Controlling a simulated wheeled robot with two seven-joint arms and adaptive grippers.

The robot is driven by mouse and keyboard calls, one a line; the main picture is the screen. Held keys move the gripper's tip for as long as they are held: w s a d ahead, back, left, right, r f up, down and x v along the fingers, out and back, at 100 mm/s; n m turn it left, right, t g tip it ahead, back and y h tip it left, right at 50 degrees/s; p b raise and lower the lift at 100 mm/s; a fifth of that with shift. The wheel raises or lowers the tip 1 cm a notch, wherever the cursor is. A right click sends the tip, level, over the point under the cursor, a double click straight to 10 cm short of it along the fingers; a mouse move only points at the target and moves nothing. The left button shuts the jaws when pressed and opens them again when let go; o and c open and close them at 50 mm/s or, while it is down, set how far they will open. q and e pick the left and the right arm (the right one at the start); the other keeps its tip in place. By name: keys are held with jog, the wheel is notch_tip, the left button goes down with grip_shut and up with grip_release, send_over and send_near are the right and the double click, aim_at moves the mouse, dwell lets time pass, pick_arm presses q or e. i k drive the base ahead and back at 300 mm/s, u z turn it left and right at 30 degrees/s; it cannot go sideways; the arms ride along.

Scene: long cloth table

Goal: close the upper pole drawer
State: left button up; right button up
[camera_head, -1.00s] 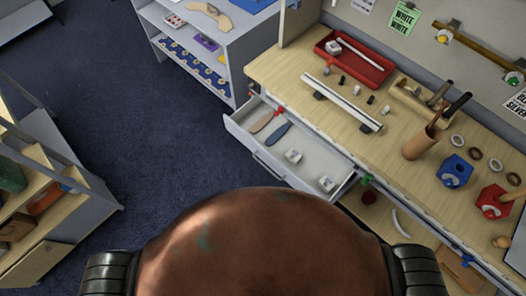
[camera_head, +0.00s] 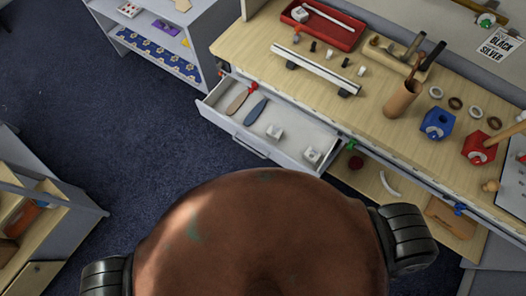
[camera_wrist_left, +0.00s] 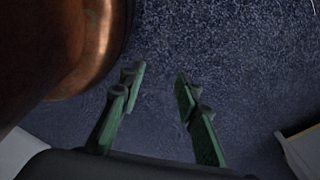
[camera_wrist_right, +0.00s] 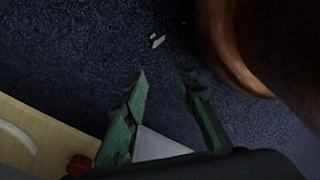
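The drawer (camera_head: 220,119) below the workbench top is pulled open in the head view. Its grey front carries a bar handle (camera_head: 250,148) and faces the lower left. Inside lie a brown-handled tool (camera_head: 238,102), a dark blue tool (camera_head: 256,110) and two small white blocks (camera_head: 274,132). Its near right end is close to the large brown form at the bottom of the picture. My left gripper (camera_wrist_left: 161,75) is open and empty above the blue carpet. My right gripper (camera_wrist_right: 163,78) is open and empty, also over carpet. Neither gripper shows in the head view or touches the drawer.
The wooden bench top (camera_head: 235,45) holds a red tray (camera_head: 320,38), a metal rail (camera_head: 310,70), a tool cup (camera_head: 402,100), and blue (camera_head: 437,123) and red blocks (camera_head: 479,147). A lower wooden shelf (camera_head: 375,190) is below. Grey shelving (camera_head: 207,20) stands behind; carpet left of the drawer is clear.

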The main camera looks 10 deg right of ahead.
aim_at(299, 134)
jog(key=z, duration=0.45)
jog(key=k, duration=1.05)
jog(key=u, duration=0.7)
